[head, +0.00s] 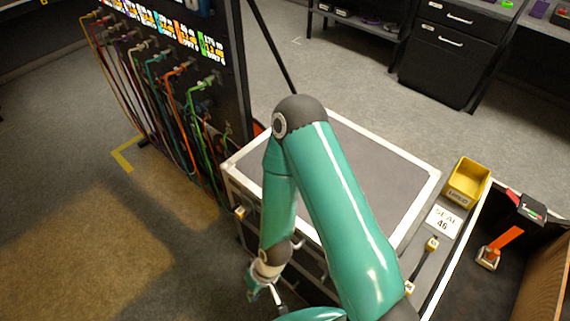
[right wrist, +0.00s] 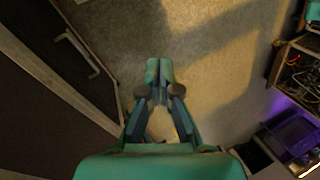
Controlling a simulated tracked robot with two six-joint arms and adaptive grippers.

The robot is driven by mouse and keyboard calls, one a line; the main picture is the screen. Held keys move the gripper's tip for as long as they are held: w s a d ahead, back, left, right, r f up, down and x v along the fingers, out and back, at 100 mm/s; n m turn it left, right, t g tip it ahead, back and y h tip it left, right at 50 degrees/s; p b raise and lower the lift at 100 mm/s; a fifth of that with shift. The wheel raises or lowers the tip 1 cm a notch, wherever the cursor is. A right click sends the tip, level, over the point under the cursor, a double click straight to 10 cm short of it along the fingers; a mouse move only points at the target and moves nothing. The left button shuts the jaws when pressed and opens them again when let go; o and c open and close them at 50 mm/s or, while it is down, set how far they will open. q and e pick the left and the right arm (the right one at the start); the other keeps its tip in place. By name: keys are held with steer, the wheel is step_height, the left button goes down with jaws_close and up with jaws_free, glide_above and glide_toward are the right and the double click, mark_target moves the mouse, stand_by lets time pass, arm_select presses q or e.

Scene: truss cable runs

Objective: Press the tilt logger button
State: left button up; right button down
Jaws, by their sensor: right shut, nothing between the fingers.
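I cannot pick out the tilt logger or its button for certain in either view. My right gripper (head: 264,291) hangs low in the head view, beside the near left side of a grey-topped case (head: 350,165), at the end of my teal arm. In the right wrist view its fingers (right wrist: 159,72) are together with nothing between them, above bare floor. My arm hides part of the case top and its near side. My left gripper is in neither view.
A black panel (head: 232,65) with several coloured cables stands at left. A dark tray at right holds an orange-handled item (head: 505,244). Floor at left is clear.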

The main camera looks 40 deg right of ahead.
steer(key=w+d+r+m+t+h+p, duration=0.1)
steer(key=w+d+r+m+t+p, duration=0.1)
steer(key=w+d+r+m, duration=0.3)
steer(key=w+d+r+m+t+h+p, duration=0.1)
steer(key=w+d+r+m+t+p, duration=0.1)
steer(key=w+d+r+m, duration=0.3)
steer(key=w+d+r+m+t+h+p, duration=0.1)
steer(key=w+d+r+m+t+p, duration=0.1)
steer(key=w+d+r+m+p, duration=0.2)
steer(key=shift+w+d+r+m+h, duration=0.15)
steer(key=shift+w+d+r+m, duration=0.1)
steer(key=shift+d+r+m, duration=0.5)
steer(key=shift+w+d+r+m+h, duration=0.15)
steer(key=shift+d+r+m, duration=0.25)
steer(key=shift+d+m, duration=0.6)
steer(key=shift+w+d+r+m+h, duration=0.1)
steer(key=shift+w+d+r+m, duration=0.2)
steer(key=shift+d+r+m, duration=0.45)
steer(key=w+d+r+m+t+h+p, duration=0.2)
steer(key=d+r+m, duration=0.6)
steer(key=d, duration=0.2)
steer(key=shift+w+a+f, duration=0.1)
step_height(320, 180, down, 8)
steer(key=b, duration=0.5)
steer(key=shift+f+b, duration=0.4)
steer(key=shift+b, duration=0.25)
